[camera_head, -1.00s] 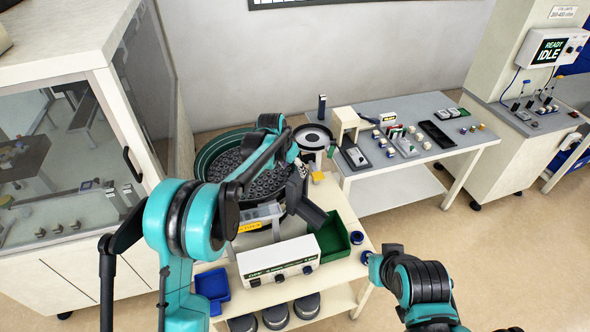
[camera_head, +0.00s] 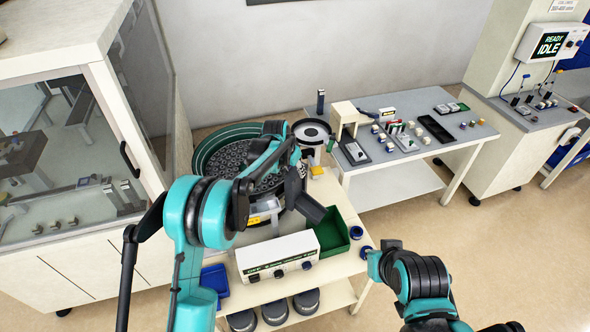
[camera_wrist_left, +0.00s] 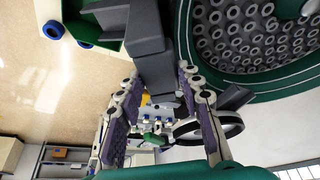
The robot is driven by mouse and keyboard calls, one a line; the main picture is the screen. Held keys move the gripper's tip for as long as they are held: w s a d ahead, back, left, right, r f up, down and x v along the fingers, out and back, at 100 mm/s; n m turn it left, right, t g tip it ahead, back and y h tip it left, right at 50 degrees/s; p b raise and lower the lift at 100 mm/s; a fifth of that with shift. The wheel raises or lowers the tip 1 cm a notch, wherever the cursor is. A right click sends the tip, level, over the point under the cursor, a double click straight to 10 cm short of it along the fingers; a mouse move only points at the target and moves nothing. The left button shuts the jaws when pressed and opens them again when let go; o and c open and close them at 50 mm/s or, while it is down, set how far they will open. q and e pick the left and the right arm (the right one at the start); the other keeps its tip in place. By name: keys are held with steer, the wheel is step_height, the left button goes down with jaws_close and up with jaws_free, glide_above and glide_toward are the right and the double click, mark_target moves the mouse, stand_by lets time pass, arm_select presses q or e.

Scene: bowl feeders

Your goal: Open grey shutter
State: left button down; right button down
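A bowl feeder (camera_head: 215,160) with a green rim holds many dark ring-shaped parts; it also shows in the left wrist view (camera_wrist_left: 250,80). A dark grey slanted piece (camera_head: 311,208) juts from the feeder's front above a green bin. In the left wrist view dark grey blocks (camera_wrist_left: 148,45) reach down between my fingers; I cannot tell exactly which one is the shutter. My left gripper (camera_wrist_left: 160,85) is open, one finger on each side of the grey part; contact is unclear. In the head view it is mostly hidden behind its arm. My right arm is at lower right, its fingers out of sight.
A white control box (camera_head: 278,257) stands on the feeder table, beside the green bin (camera_head: 333,236) and a blue bin (camera_head: 216,281). A glass-fronted cabinet (camera_head: 60,160) is close on the left. A grey worktable (camera_head: 455,160) stands behind at right.

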arm_select(q)
steer(key=shift+r+p, duration=0.95)
steer(key=shift+r, duration=1.05)
steer(key=shift+f, duration=0.1)
steer(key=c, duration=1)
jaws_free()
steer(key=v, duration=1.2)
steer(key=shift+d, duration=0.1)
